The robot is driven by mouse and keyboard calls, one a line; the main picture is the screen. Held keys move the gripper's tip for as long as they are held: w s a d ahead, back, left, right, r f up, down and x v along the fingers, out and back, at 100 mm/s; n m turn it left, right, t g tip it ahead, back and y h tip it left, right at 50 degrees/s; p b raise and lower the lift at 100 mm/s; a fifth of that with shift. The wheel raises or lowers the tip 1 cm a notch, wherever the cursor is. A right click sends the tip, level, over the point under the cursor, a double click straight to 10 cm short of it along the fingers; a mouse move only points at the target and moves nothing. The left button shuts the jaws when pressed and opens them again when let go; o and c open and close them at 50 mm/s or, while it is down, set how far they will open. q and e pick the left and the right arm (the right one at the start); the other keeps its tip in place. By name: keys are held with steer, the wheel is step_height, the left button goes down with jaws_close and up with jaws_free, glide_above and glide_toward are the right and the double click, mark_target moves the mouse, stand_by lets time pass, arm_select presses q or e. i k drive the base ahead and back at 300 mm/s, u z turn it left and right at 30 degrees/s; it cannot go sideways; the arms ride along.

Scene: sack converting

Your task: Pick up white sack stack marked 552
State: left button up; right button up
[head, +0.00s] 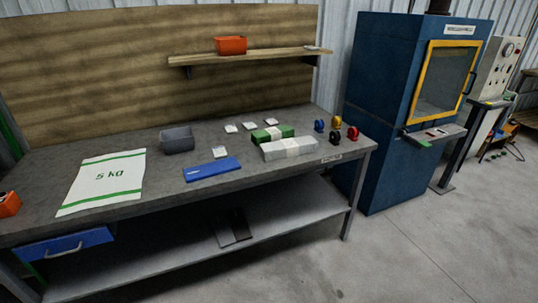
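A pale grey-white bundle (276,151) with a white band around its middle lies on the workbench near its front right edge. It may be the white sack stack, but no number 552 can be read on it. A green bundle (261,137) with a similar white band lies just behind it. A flat white sack (104,182) with green stripes, marked "5 KG", lies on the left part of the bench. Neither of my grippers is in view.
The workbench (160,190) also carries a grey bin (177,139), a blue flat pack (212,168), small white packets (248,126) and several coloured rolls (336,122). An orange bin (231,45) sits on the wall shelf. A blue cabinet (385,110) stands right; floor (400,265) in front is clear.

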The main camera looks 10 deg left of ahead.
mark_target(288, 147)
steer(key=z, duration=0.25)
steer(key=i, duration=1.05)
steer(key=u, duration=1)
steer(key=i, duration=0.3)
steer(key=u, duration=0.3)
